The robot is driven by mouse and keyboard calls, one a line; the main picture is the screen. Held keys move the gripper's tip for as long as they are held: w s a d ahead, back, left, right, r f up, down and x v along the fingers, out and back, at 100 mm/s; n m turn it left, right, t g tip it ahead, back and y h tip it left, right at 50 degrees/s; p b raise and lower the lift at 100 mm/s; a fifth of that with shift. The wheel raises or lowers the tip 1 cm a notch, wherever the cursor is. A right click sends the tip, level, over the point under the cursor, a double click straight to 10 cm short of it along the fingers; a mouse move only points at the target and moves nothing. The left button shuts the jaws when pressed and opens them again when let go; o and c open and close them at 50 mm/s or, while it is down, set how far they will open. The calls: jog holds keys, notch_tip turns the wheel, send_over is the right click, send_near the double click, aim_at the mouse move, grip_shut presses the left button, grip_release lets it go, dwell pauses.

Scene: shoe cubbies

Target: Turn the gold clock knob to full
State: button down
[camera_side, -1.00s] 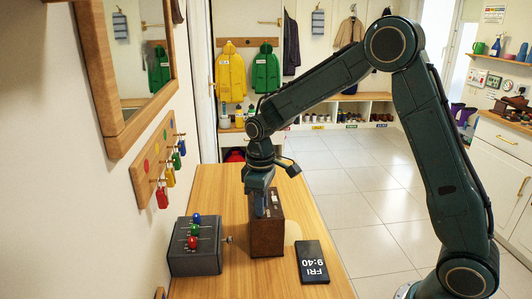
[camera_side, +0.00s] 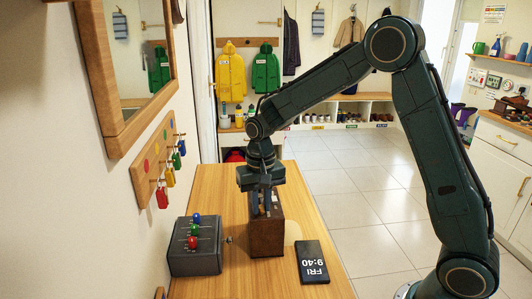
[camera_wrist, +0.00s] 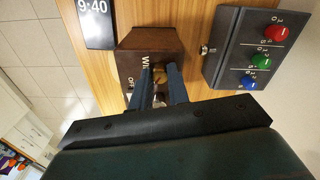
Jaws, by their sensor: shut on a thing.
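A dark brown wooden clock (camera_side: 266,238) stands on the table. The wrist view shows its top face (camera_wrist: 139,60) with lettering that begins "WI" and an "OF" mark. The gold knob (camera_wrist: 159,75) sits on that face. My gripper (camera_wrist: 158,84) points down over the clock, its two blue-grey fingers on either side of the knob and shut on it. In the side view my gripper (camera_side: 265,208) hides the knob. Most of the dial marks are hidden by the fingers, so the knob's setting cannot be read.
A dark grey box (camera_side: 195,252) with red, green and blue knobs stands left of the clock, with a small metal knob (camera_side: 229,240) on its side facing the clock. A black display (camera_side: 312,262) reading "FRI 9:40" lies to the right. Keys hang on the wall rack (camera_side: 155,160).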

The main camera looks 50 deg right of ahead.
aim_at(262, 207)
jog(key=m, duration=0.3)
jog(key=shift+m, duration=2.3)
jog(key=c, duration=1.3)
grip_release()
jog(key=shift+c, duration=0.2)
jog(key=shift+r, duration=0.15)
notch_tip(262, 207, up, 14)
jog(key=shift+f, duration=0.2)
jog(key=shift+s, duration=0.1)
